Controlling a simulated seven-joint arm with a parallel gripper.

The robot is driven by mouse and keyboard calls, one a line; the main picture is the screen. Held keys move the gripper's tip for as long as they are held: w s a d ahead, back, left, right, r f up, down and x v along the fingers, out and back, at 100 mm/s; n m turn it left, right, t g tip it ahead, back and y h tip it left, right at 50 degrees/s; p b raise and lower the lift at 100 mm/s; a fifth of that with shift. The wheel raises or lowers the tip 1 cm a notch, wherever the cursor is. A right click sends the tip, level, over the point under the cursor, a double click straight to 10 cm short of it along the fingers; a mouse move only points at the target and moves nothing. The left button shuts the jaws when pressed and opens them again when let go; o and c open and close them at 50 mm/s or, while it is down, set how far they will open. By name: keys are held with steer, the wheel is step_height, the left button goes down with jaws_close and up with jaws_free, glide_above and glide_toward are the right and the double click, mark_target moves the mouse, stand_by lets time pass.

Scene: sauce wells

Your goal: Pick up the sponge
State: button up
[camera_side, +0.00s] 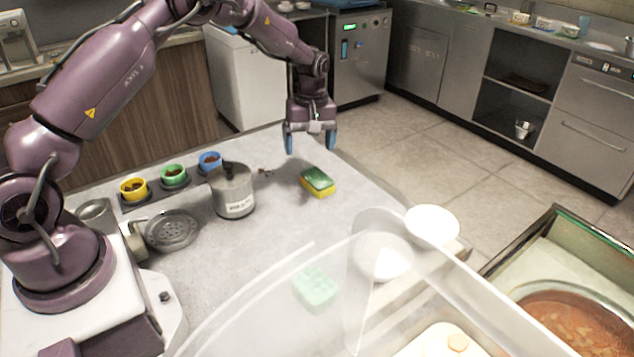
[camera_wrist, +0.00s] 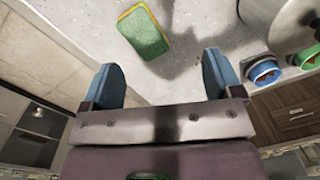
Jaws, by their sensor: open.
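The sponge (camera_side: 318,181) is green on top and yellow below. It lies flat on the grey counter (camera_side: 270,240), near its far right edge. In the wrist view the sponge (camera_wrist: 144,31) shows at the top, beyond the fingertips and slightly left of the middle between them. My gripper (camera_side: 310,145) hangs above the counter near the sponge, fingers pointing down. Its two blue fingers are apart, with nothing between them, and it also shows in the wrist view (camera_wrist: 165,78). It is not touching the sponge.
A lidded metal pot (camera_side: 232,190) stands left of the sponge. Yellow (camera_side: 134,188), green (camera_side: 174,175) and blue (camera_side: 210,161) sauce cups sit in a row behind it. A round perforated metal piece (camera_side: 172,230) lies nearer my base. A clear guard (camera_side: 300,290) stands in front.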

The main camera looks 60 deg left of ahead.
steer(key=w+r+n, duration=0.1)
steer(key=w+n, duration=0.2)
steer(key=n, duration=0.1)
glide_above(317, 177)
steer(key=shift+t, duration=0.4)
steer(key=f, duration=0.7)
steer(key=shift+w+d+f, duration=0.1)
steer(key=shift+w+d, duration=0.05)
steer(key=shift+w, duration=0.1)
steer(key=shift+s+f, duration=0.2)
steer(key=shift+f, duration=2.55)
steer(key=shift+c, duration=0.4)
steer(key=c, duration=0.9)
